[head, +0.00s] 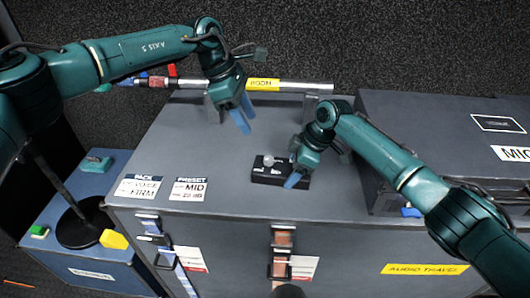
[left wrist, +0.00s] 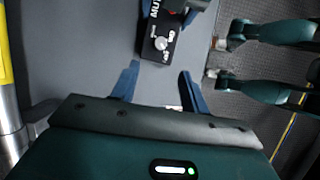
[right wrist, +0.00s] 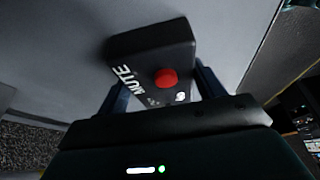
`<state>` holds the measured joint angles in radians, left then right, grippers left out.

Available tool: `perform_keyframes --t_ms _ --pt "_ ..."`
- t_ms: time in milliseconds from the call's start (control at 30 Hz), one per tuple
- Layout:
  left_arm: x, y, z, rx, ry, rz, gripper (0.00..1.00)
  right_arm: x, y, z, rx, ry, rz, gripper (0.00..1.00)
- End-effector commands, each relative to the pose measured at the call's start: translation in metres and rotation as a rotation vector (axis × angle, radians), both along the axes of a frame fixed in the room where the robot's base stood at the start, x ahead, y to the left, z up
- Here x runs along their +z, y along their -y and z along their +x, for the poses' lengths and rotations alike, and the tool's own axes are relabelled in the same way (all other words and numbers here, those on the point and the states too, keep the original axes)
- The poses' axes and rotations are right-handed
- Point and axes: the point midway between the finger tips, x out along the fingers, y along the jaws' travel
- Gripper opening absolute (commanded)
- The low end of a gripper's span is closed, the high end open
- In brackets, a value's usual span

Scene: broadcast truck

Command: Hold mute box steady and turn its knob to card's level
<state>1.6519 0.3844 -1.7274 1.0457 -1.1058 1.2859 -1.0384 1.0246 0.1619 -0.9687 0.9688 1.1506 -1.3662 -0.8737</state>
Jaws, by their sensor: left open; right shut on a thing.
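The black mute box (head: 264,179) lies on the grey case top. Its pale round knob (head: 268,160) shows in the head view and in the left wrist view (left wrist: 162,43). The right wrist view shows its MUTE lettering and a red button (right wrist: 166,78). My right gripper (head: 298,173) is shut on the mute box at its right end. My left gripper (head: 238,117) is open and empty, above and behind the box; in the left wrist view the box is beyond its fingertips. The PRESET card (head: 188,189) reads MID with a small dB line. The knob's setting is too small to read.
A PACK card (head: 138,187) reading VOICE FIRM lies beside the PRESET card. A boom pole (head: 290,87) runs along the back of the case. A grey case (head: 450,125) stands at right.

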Motion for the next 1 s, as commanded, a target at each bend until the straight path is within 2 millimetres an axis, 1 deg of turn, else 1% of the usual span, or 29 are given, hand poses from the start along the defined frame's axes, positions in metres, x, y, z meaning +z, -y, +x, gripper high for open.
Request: perform_keyframes --t_ms 167,400,600,800,1000 --pt "-0.023 0.009 -0.002 -0.003 -0.006 0.005 0.45 0.001 0.000 0.000 0.001 0.000 0.001 0.37" --pt "-0.069 0.028 -0.003 -0.001 -0.006 0.003 0.45 0.001 0.000 0.000 0.001 0.001 0.001 0.37" --pt "-0.097 0.040 -0.003 -0.002 -0.004 0.002 0.45 0.001 0.000 0.000 0.000 0.001 0.001 0.37" --pt "-0.108 0.045 -0.004 -0.001 -0.003 0.001 0.45 0.001 0.000 0.000 0.000 0.001 0.001 0.37" --pt "-0.109 0.045 -0.003 -0.001 -0.002 0.001 0.45 0.001 0.000 0.000 0.000 0.001 0.001 0.37"
